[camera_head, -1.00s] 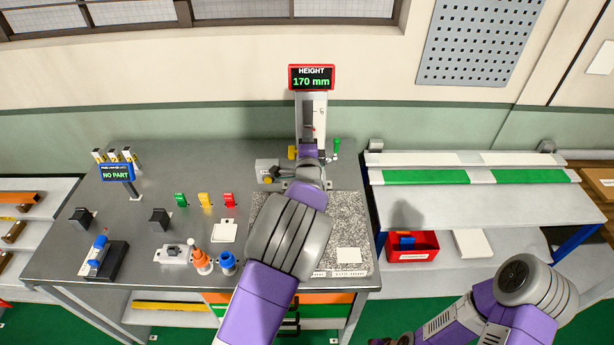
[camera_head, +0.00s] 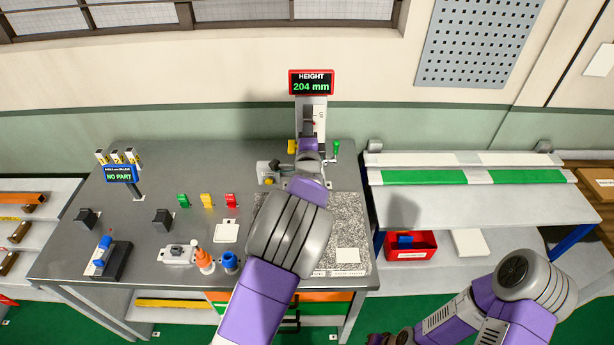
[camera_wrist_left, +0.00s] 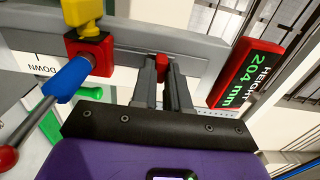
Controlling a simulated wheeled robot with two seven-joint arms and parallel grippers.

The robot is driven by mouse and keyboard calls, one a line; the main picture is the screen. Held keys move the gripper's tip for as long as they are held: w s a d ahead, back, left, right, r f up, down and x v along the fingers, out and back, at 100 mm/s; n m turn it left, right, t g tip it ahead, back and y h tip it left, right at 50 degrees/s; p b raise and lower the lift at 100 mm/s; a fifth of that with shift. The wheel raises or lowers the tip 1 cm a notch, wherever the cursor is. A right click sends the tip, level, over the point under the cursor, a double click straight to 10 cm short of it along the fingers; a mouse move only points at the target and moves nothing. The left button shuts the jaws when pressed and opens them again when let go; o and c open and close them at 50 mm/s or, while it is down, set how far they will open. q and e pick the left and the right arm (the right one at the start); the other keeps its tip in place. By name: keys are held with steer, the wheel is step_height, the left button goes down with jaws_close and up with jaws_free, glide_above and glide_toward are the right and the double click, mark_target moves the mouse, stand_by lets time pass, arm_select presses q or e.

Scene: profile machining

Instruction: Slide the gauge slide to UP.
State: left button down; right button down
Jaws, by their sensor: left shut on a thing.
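The height gauge stands at the back of the grey bench, its pale column (camera_head: 318,105) rising behind my left gripper (camera_head: 308,114). The word UP shows near the column's top. Its red-framed display (camera_head: 311,82) reads HEIGHT 204 mm and also shows in the left wrist view (camera_wrist_left: 247,75). In that view my left gripper (camera_wrist_left: 162,66) is shut on the small red grip of the gauge slide (camera_wrist_left: 163,62), in front of the column. DOWN is printed further along the column. Much of the slide is hidden by my fingers.
A red block with a blue lever (camera_wrist_left: 68,78) sits near my fingers. A speckled granite plate (camera_head: 340,225) lies under my left arm. Green, yellow and red blocks, bottles and black stands occupy the bench's left. A shelf rack (camera_head: 460,200) with a red bin (camera_head: 410,246) stands right.

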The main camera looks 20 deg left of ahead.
arm_select(q)
steer(key=shift+r, duration=0.5)
steer(key=shift+r+p, duration=1)
steer(key=c, duration=0.9)
jaws_free()
steer(key=shift+f, duration=0.15)
steer(key=shift+s, duration=0.1)
steer(key=v, duration=0.6)
